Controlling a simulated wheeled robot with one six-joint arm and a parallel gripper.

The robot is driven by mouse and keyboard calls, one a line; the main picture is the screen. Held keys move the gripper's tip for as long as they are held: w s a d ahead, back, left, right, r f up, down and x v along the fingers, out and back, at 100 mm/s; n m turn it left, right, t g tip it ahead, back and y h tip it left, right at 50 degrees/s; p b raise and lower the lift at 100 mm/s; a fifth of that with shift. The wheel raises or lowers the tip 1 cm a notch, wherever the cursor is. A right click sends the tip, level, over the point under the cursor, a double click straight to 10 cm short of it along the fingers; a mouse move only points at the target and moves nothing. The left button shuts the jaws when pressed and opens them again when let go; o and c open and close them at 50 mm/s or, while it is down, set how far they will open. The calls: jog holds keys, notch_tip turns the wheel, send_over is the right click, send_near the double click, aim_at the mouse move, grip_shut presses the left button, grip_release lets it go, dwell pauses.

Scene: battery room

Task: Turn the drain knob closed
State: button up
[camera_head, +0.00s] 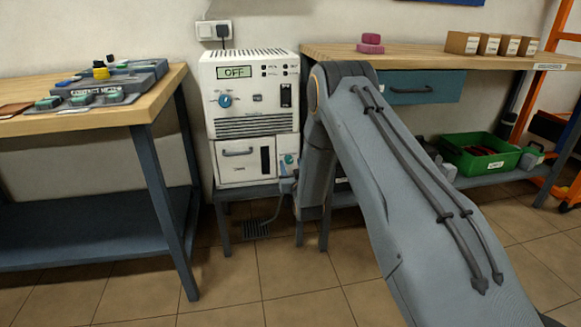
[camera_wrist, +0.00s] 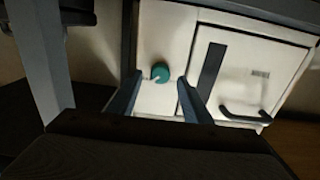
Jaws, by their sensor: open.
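The drain knob (camera_head: 289,159) is a small teal knob at the lower right of the white machine (camera_head: 250,110), partly hidden by my arm in the head view. In the wrist view the teal drain knob (camera_wrist: 160,72) shows between my gripper's two fingers, which are apart. My gripper (camera_wrist: 160,95) is open and empty, in front of the machine's lower panel. Whether a finger touches the knob cannot be told. In the head view my gripper (camera_head: 288,186) is small and mostly hidden by my arm.
The machine's display reads OFF, and a blue dial (camera_head: 225,101) sits below it. A black-handled drawer (camera_head: 238,152) is left of the knob. Workbenches stand left (camera_head: 160,100) and right (camera_head: 420,60). A green crate (camera_head: 482,165) sits on the right bench's lower shelf.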

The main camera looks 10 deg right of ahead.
jog(key=shift+w, duration=0.85)
jog(key=c, duration=1.1)
